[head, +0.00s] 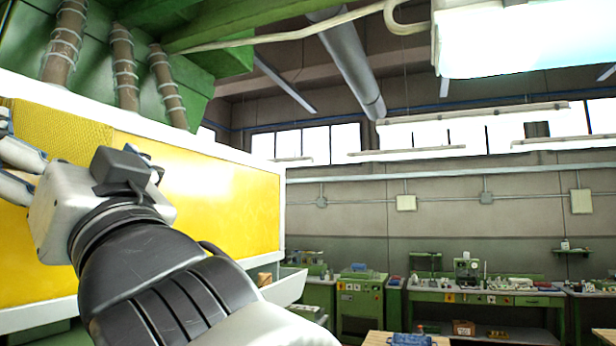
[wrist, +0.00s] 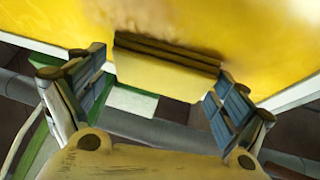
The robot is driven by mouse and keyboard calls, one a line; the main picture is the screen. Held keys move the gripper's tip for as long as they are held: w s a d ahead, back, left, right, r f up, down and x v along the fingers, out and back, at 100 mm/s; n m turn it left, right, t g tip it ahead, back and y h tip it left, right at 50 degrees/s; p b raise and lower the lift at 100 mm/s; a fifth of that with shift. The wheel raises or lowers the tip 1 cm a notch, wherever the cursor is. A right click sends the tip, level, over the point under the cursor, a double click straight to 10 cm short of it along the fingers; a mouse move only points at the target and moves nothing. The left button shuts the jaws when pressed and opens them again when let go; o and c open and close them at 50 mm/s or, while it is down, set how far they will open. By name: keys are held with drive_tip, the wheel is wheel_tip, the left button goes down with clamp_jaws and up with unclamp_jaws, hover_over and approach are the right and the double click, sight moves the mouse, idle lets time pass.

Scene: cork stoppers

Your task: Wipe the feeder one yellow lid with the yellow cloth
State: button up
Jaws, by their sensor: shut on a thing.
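The feeder one yellow lid (head: 215,200) is a large upright yellow panel in a white frame at the left of the head view. It also fills the top of the wrist view (wrist: 270,45). My gripper (wrist: 161,66) is shut on the folded yellow cloth (wrist: 160,78), which spans between its two fingers. The cloth's far edge is at the lid and appears to touch it. A brownish smear or shadow shows on the lid beside the cloth. In the head view a woven yellow patch of the cloth (head: 62,132) shows against the lid's upper left, above my fingers, which are partly cut off.
Ribbed hoses (head: 125,65) run down to the feeder's top from a green structure (head: 215,35). A pale chute (head: 285,287) juts out below the lid's right side. Green workbenches (head: 485,298) with machines stand along the far wall. The space right of the feeder is open.

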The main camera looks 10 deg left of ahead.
drive_tip(key=shift+s+a+f+b, duration=0.1)
drive_tip(key=shift+s+a+b, duration=0.1)
drive_tip(key=shift+s+b, duration=0.35)
drive_tip(key=shift+s+a+b, duration=0.15)
drive_tip(key=shift+s+b, duration=0.2)
drive_tip(key=shift+s, duration=0.35)
drive_tip(key=shift+w+d+f, duration=0.3)
drive_tip(key=shift+w+f, duration=0.45)
drive_tip(key=shift+w, duration=0.25)
drive_tip(key=shift+w+d+f, duration=0.25)
drive_tip(key=shift+w+f, duration=0.5)
drive_tip(key=shift+w, duration=0.2)
drive_tip(key=shift+w+d+p, duration=0.25)
drive_tip(key=shift+w+p, duration=0.2)
drive_tip(key=shift+w, duration=0.45)
drive_tip(key=shift+w+d+p, duration=0.25)
drive_tip(key=shift+w+p, duration=0.15)
drive_tip(key=shift+w, duration=0.45)
drive_tip(key=shift+w, duration=0.15)
drive_tip(key=w+d+f, duration=0.2)
drive_tip(key=w+f, duration=0.1)
drive_tip(key=w, duration=0.4)
drive_tip(key=s+a+b, duration=0.3)
drive_tip(key=s+b, duration=0.3)
drive_tip(key=s, duration=0.5)
